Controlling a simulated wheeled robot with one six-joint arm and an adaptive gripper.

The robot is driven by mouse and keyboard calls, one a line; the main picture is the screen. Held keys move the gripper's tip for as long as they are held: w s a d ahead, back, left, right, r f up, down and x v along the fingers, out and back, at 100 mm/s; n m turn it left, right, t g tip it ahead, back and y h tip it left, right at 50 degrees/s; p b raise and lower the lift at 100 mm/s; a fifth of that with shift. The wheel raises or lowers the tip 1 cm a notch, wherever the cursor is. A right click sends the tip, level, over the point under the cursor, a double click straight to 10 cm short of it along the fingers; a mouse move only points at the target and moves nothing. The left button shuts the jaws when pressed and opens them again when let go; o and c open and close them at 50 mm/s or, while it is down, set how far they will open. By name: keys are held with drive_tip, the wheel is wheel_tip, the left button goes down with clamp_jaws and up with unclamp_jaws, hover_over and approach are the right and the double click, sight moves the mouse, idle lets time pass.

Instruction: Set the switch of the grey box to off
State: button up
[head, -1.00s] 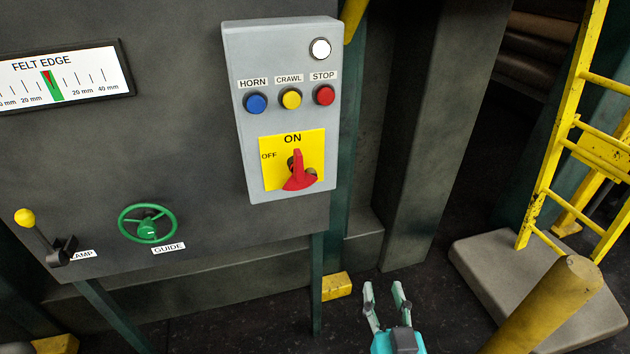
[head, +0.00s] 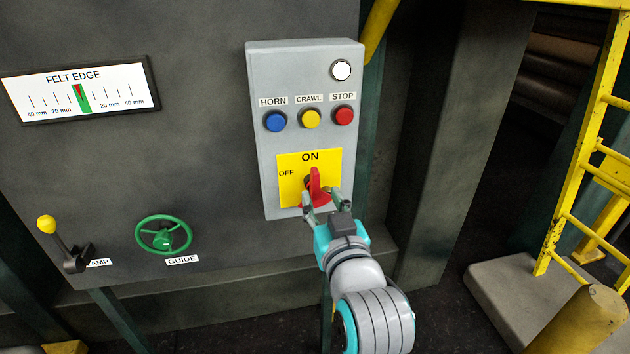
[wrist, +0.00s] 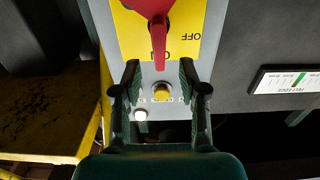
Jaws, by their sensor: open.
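The grey box (head: 300,75) is fixed on the dark machine panel. Its red switch handle (head: 315,179) sits on a yellow plate (head: 290,190) marked ON at the top and OFF at the left. The handle points up at ON. My gripper (head: 323,196) is open in front of the lower part of the switch, one finger to each side of it in the picture. In the wrist view, which is upside down, the red handle (wrist: 158,38) reaches toward the gap between my open fingertips (wrist: 160,68). I cannot tell whether they touch it.
Above the switch are blue HORN (head: 275,121), yellow CRAWL (head: 310,118) and red STOP (head: 343,115) buttons and a white lamp (head: 341,70). A green handwheel (head: 163,235) and a yellow-knobbed lever (head: 47,225) are to the left. A yellow ladder (head: 580,150) stands right.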

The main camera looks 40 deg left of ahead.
sight(317, 185)
drive_tip(key=x, duration=0.6)
drive_tip(key=shift+w+a, duration=0.15)
drive_tip(key=shift+w, duration=0.05)
clamp_jaws()
